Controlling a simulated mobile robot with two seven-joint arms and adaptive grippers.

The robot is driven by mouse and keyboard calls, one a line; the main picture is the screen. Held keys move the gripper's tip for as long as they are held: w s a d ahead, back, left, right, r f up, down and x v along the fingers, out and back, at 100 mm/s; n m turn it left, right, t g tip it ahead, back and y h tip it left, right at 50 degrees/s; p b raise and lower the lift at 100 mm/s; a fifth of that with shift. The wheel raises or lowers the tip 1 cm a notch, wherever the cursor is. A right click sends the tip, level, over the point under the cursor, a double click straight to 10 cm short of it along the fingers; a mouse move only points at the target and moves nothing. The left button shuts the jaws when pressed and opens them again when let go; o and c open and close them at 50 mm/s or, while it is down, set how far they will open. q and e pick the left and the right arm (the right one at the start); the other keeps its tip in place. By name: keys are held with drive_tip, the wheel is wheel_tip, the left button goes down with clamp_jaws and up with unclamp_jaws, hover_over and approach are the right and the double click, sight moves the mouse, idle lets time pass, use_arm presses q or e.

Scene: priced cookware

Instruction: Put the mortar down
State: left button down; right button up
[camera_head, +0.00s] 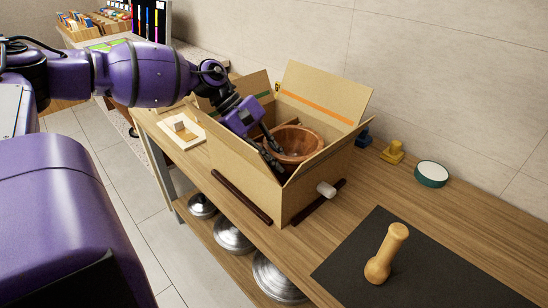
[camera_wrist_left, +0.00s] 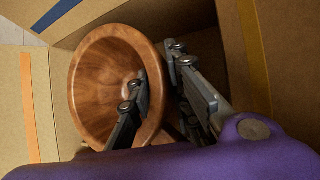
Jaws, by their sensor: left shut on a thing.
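The mortar is a brown wooden bowl (camera_head: 297,141) inside an open cardboard box (camera_head: 238,180) on the wooden table. My left gripper (camera_head: 272,154) reaches into the box from the left and is shut on the mortar's rim. In the left wrist view the mortar (camera_wrist_left: 98,88) shows its open inside, with one finger inside the bowl and one outside its wall. The gripper also shows in that view (camera_wrist_left: 160,100). The mortar's underside is hidden, so I cannot tell whether it touches the box floor. My right gripper is not in view.
A green-rimmed round dish (camera_head: 431,174) and a yellow object (camera_head: 393,152) sit right of the box. Box flaps stand open around the gripper. Metal lids (camera_head: 233,236) lie on the lower shelf.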

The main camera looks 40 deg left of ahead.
use_arm(q)
drive_tip(key=shift+f, duration=0.55)
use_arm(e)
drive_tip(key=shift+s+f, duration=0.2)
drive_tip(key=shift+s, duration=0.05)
use_arm(q)
drive_tip(key=c, duration=1.6)
unclamp_jaws()
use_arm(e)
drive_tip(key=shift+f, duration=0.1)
